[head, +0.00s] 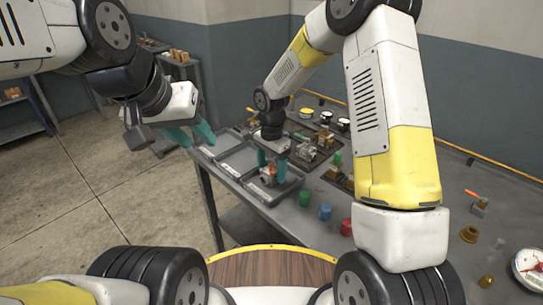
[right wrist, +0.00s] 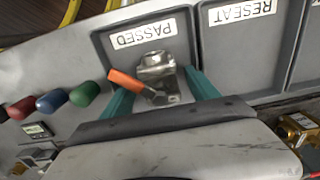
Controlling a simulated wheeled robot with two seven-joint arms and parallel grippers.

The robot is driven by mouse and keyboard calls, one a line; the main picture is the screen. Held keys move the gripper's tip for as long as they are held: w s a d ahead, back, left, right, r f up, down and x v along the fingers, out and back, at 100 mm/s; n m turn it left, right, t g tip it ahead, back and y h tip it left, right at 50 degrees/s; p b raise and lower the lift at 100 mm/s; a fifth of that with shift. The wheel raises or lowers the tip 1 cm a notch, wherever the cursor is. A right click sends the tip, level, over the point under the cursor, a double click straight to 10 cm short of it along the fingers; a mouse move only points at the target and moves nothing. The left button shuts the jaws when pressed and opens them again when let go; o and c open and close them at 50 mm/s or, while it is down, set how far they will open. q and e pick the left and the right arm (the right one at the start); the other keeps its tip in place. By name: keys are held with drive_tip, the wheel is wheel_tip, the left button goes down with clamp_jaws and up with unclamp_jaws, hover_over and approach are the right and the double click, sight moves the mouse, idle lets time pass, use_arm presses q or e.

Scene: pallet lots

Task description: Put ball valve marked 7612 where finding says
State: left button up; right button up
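A metal ball valve (right wrist: 157,68) with an orange lever is in the grey tray labelled PASSED (right wrist: 112,60) in the right wrist view. Its number is not readable. In the head view the valve (head: 268,174) shows small in the nearest tray. My right gripper (right wrist: 160,88) is around the valve, a finger on each side; the fingers look spread, with a gap at the left one. It also shows in the head view (head: 272,168). A tray labelled RESEAT (right wrist: 242,48) is beside the PASSED tray. My left gripper (head: 193,134) is open and empty, left of the table.
Green, blue and red pieces (head: 325,212) stand on the table (head: 290,222) near its front edge. Several fittings stand farther back and right, with a white gauge (head: 528,268) at the far right. Shelves (head: 20,115) stand at the left wall.

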wheel_tip(320, 180, up, 12)
drive_tip(key=shift+f, duration=0.1)
drive_tip(key=shift+d+r, duration=0.1)
drive_tip(key=shift+r, duration=0.25)
drive_tip(key=s+d+r+n+t+y, duration=0.1)
drive_tip(key=s+d+r+n+t, duration=0.4)
drive_tip(key=s+d+r, duration=0.7)
drive_tip(key=s+d+r+n+t+y, duration=0.1)
drive_tip(key=s+n, duration=0.3)
drive_tip(key=s, duration=0.6)
drive_tip(key=shift+s+d+r+n, duration=0.3)
drive_tip(key=shift+s+d+r, duration=0.1)
drive_tip(key=shift+d+r, duration=0.15)
